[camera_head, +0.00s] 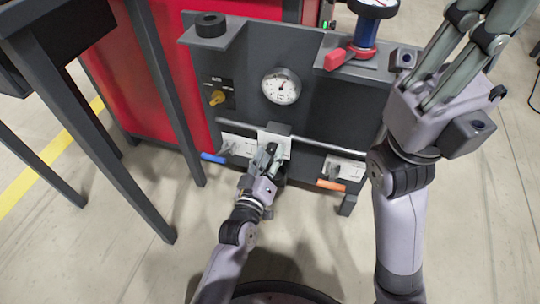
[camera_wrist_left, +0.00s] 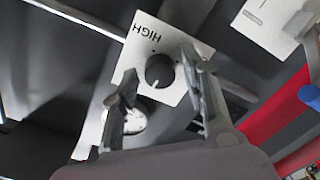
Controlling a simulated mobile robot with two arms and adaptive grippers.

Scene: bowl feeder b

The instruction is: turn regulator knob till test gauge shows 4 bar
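A dark round knob (camera_wrist_left: 160,71) with a white pointer mark sits on a white plate (camera_wrist_left: 180,35) marked HIGH in the left wrist view. My left gripper (camera_wrist_left: 158,64) is open, with one finger on each side of the knob; contact cannot be told. Another dial (camera_head: 373,2) tops a blue body with a red handle. My right gripper (camera_head: 478,45) is raised at right, its fingertips not clear.
A brass fitting (camera_head: 217,97) is on the panel's left. White plates with a blue handle (camera_head: 213,158) and an orange handle (camera_head: 331,185) flank the left gripper. A rail (camera_head: 323,143) crosses the panel. A red cabinet (camera_head: 130,80) and dark table legs stand at left.

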